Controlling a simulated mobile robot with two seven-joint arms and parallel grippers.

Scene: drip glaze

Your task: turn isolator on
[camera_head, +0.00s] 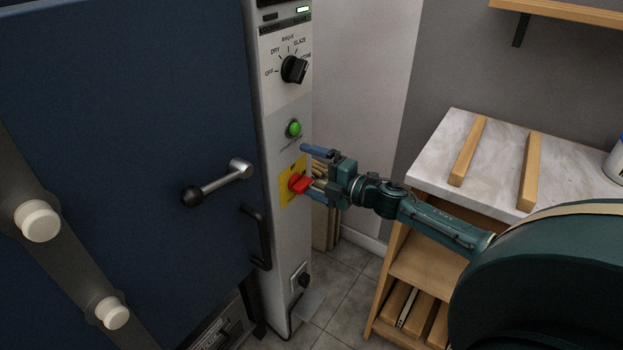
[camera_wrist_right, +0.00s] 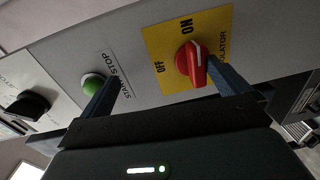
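The isolator is a red rotary handle (camera_head: 299,184) on a yellow plate (camera_head: 286,197), low on the grey control panel. In the right wrist view the red handle (camera_wrist_right: 191,65) has a white mark, and the yellow plate (camera_wrist_right: 158,42) reads OFF and ON. The mark appears on the side near ON, but I cannot tell its exact setting. My right gripper (camera_head: 306,170) is open in front of the panel, its fingers wide apart. One finger is close beside the handle; contact is unclear. In the wrist view the gripper (camera_wrist_right: 162,74) holds nothing between its fingers. My left gripper is out of view.
Above the isolator are a green button (camera_head: 293,128) and a black selector dial (camera_head: 294,69). A blue door (camera_head: 120,120) with a metal lever (camera_head: 220,181) stands left. A marble-topped bench (camera_head: 497,152) stands right, close to my right arm.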

